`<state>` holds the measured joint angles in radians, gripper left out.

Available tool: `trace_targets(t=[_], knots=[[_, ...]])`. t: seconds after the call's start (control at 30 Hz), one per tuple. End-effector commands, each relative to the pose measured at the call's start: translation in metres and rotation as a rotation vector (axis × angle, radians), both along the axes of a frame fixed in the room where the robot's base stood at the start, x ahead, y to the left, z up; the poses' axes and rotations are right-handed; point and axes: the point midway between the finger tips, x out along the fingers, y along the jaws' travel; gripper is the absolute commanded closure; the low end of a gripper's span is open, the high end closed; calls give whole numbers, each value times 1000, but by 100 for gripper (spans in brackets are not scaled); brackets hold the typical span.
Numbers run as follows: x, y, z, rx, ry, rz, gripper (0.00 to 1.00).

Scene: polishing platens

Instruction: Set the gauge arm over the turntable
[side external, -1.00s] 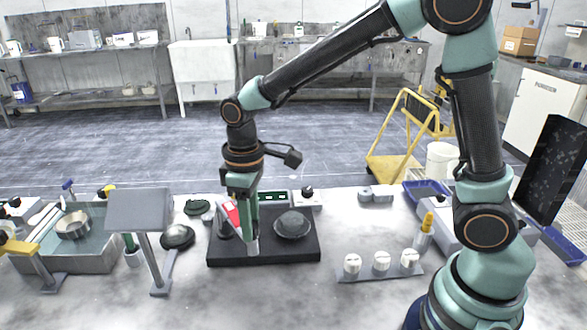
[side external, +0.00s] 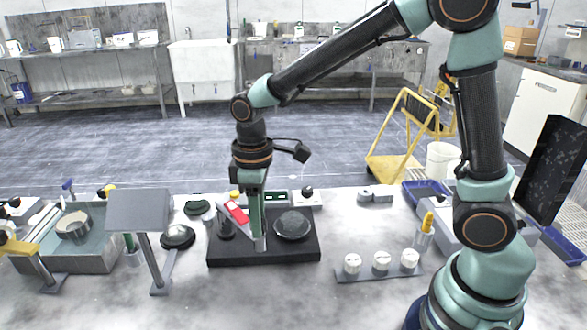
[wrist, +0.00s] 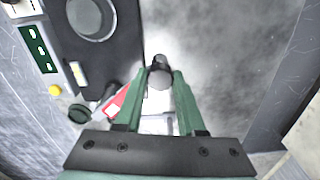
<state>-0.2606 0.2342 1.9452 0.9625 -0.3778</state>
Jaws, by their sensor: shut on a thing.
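The turntable (side external: 293,225) is a dark grey round disc on the right part of a black base plate (side external: 222,254); it also shows at the top left of the wrist view (wrist: 92,18). The gauge arm (side external: 237,213) is a pale bar with a red patch, left of the turntable; its red part shows beside my left finger in the wrist view (wrist: 117,104). My gripper (side external: 260,242) points down between the arm's pivot side and the disc, just left of the disc. In the wrist view my gripper (wrist: 160,78) is shut on the gauge arm's end, partly hidden by the fingers.
A green panel (side external: 275,197) and a yellow knob (side external: 234,194) sit behind the plate. A grey stand (side external: 140,212) and a water basin (side external: 62,245) are to the left. Several white knobs (side external: 381,261) stand on a strip at right. The front bench is clear.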

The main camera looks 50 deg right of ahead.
Motion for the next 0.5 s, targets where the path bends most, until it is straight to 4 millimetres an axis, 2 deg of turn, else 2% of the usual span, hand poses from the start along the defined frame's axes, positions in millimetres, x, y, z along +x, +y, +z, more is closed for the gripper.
trace_targets(t=[0.5], knots=[[6, -68, 2, 0, 0, 452, 100]])
